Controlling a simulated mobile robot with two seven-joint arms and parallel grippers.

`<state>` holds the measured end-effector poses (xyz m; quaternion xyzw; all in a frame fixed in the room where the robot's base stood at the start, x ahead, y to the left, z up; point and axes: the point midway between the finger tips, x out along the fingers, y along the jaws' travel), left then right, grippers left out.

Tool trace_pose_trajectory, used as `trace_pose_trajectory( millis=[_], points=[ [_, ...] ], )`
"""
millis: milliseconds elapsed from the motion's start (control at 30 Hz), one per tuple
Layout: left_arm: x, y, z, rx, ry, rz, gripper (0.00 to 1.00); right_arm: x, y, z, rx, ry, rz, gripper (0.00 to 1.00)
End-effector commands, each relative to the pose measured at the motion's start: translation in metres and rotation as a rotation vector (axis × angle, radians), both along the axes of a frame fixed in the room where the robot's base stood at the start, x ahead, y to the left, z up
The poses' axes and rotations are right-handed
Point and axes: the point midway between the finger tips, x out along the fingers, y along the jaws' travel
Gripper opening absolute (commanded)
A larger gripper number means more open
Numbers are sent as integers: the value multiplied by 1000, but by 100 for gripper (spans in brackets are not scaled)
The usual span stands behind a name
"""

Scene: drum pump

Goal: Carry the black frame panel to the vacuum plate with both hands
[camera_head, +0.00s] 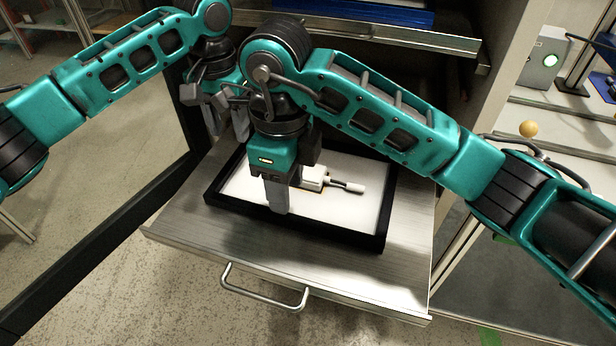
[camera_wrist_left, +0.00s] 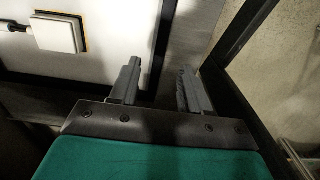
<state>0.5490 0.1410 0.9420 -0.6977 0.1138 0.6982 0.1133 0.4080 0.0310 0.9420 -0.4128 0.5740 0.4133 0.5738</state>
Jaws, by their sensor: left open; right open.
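The black frame panel (camera_head: 322,231) lies flat on the pulled-out metal drawer. It is a black rim around a white surface, with a small white device with a rod (camera_head: 316,179) on it. My left gripper (camera_head: 226,122) is open at the panel's far left side. In the left wrist view the gripper (camera_wrist_left: 158,88) has one finger over the white surface and one outside the black rim (camera_wrist_left: 163,42); whether the rim is between them in depth I cannot tell. My right gripper (camera_head: 277,203) is open, pointing down at the near rim; its fingers overlap in view.
The drawer (camera_head: 190,235) has a handle (camera_head: 264,297) at its front and bare metal around the panel. Another drawer (camera_head: 400,32) with a blue item sits above. A shelf with a grey box (camera_head: 541,62) and a yellow ball (camera_head: 528,128) stands at right.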

Motion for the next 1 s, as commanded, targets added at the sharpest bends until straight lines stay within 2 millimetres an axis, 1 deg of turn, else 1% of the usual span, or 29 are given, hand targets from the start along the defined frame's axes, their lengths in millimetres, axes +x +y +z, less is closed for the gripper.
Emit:
trace_pose_trajectory(
  millis=[33, 200, 300, 400, 533, 800, 1000],
  points=[
    [-1, 1, -10, 3, 2, 0, 47, -2, 0, -11, 1, 7, 1, 47],
    [0, 1, -38, 3, 1, 0, 47, -1, 0, -39, 0, 5, -1, 47],
    [0, 1, -51, 2, 0, 1, 47, -1, 0, -51, -1, 3, -1, 47],
    [0, 1, -58, 2, 0, 0, 47, 0, 0, -58, -1, 1, 0, 47],
    [0, 0, -63, 1, -1, -1, 47, 0, 0, -63, -1, 0, 1, 47],
    [0, 0, -63, 1, -1, -1, 47, 0, 0, -63, -1, -1, 0, 47],
    [0, 0, -63, 1, -1, 0, 28, 0, 0, -63, -1, -1, 0, 28]
  ],
)
